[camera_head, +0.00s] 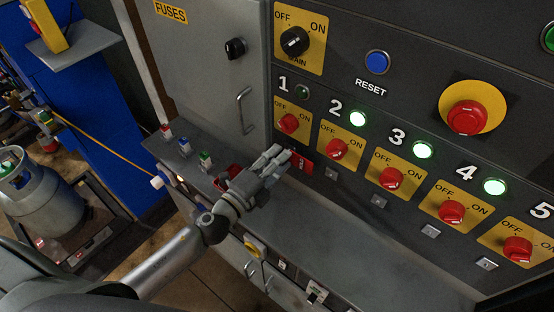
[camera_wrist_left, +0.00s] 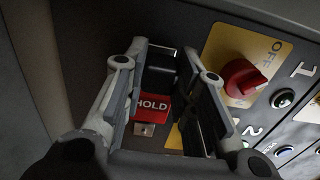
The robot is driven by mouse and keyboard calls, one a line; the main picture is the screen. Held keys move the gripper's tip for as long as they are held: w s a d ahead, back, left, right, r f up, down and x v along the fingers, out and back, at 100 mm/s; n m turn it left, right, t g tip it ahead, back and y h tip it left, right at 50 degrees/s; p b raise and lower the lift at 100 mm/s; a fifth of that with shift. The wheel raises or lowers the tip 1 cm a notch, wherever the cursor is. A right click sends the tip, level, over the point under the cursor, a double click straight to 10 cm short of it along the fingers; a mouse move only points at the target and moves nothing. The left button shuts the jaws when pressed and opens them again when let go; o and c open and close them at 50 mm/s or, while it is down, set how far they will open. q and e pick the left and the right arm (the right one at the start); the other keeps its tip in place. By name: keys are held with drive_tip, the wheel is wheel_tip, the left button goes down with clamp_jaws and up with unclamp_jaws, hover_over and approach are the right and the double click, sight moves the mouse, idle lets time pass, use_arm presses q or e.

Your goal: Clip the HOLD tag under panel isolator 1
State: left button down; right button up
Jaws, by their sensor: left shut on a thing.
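The red HOLD tag (camera_head: 303,167) is at my left gripper's fingertips, just below isolator 1, against or close to the panel; contact is unclear. My left gripper (camera_head: 277,160) is shut on it. In the left wrist view the tag (camera_wrist_left: 152,107) sits between the fingers (camera_wrist_left: 158,90), with a small metal clip plate (camera_wrist_left: 144,129) at its edge. The red isolator 1 knob (camera_head: 289,122) is on a yellow plate above the gripper, and also shows in the left wrist view (camera_wrist_left: 243,80). Its lamp (camera_head: 302,92) is dark. My right gripper is not in view.
Isolators 2 (camera_head: 337,149), 3 (camera_head: 391,178) and 4 (camera_head: 452,211) have lit green lamps, with small metal plates beneath. A grey ledge (camera_head: 330,220) runs below the panel. Red, blue and green-topped items (camera_head: 184,146) stand left of the gripper. A cabinet handle (camera_head: 245,110) projects nearby.

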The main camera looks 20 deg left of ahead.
use_arm(q)
drive_tip(key=shift+w+d, duration=0.2)
drive_tip(key=shift+w, duration=0.35)
drive_tip(key=c, duration=1.1)
unclamp_jaws()
drive_tip(key=shift+s, duration=0.15)
drive_tip(key=v, duration=1.2)
